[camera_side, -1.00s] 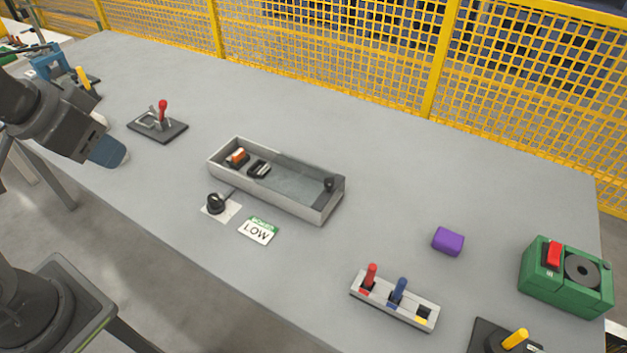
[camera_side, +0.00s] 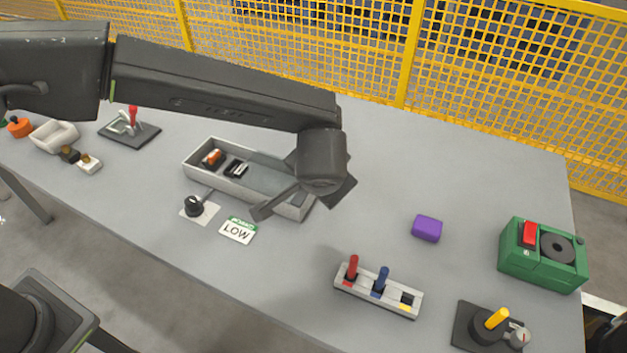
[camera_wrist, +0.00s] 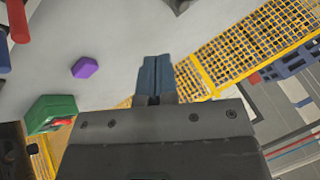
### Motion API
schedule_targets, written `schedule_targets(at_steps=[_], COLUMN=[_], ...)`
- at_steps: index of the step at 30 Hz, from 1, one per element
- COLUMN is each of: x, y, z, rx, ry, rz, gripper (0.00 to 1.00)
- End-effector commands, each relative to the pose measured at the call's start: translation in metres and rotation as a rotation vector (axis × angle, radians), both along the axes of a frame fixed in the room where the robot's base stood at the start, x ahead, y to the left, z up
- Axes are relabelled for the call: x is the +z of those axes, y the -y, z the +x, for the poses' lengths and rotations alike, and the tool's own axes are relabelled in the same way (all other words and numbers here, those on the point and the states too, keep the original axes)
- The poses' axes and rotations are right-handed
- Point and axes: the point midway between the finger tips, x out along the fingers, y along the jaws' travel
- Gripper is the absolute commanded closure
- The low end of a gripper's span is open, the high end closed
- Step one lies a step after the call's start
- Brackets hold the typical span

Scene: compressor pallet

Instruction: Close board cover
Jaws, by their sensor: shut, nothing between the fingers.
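The board (camera_side: 232,184) is a long grey open-topped box on the table in the side view. Orange-and-white and black parts show in its left half. A flat grey pane, apparently the cover (camera_side: 266,163), lies over its right part. My arm hides the right end, including the pane's black knob. My gripper's blue fingers (camera_wrist: 156,60) are together and empty in the wrist view.
A black knob (camera_side: 195,206) and a LOW card (camera_side: 238,231) lie in front of the board. A rack with red and blue handles (camera_side: 378,294), a purple block (camera_side: 427,228) and a green box (camera_side: 543,255) stand to the right. Yellow mesh fence (camera_side: 480,85) runs behind.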

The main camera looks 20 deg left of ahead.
Motion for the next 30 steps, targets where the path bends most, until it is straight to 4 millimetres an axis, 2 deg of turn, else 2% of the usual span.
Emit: schedule_targets(at_steps=[2,6,11,22,30], x=[-0.01,-0.018,-0.036,-0.096,-0.096], y=[0.011,0.014,0.008,-0.011,-0.041], z=[0.0,0.004,0.015,0.055,0.07], rx=[-0.011,-0.014,-0.011,-0.011,-0.012], ry=[0.008,0.015,0.011,0.011,0.013], rz=[0.008,0.012,0.012,0.012,0.01], gripper=[1.0,1.0,1.0,1.0,1.0])
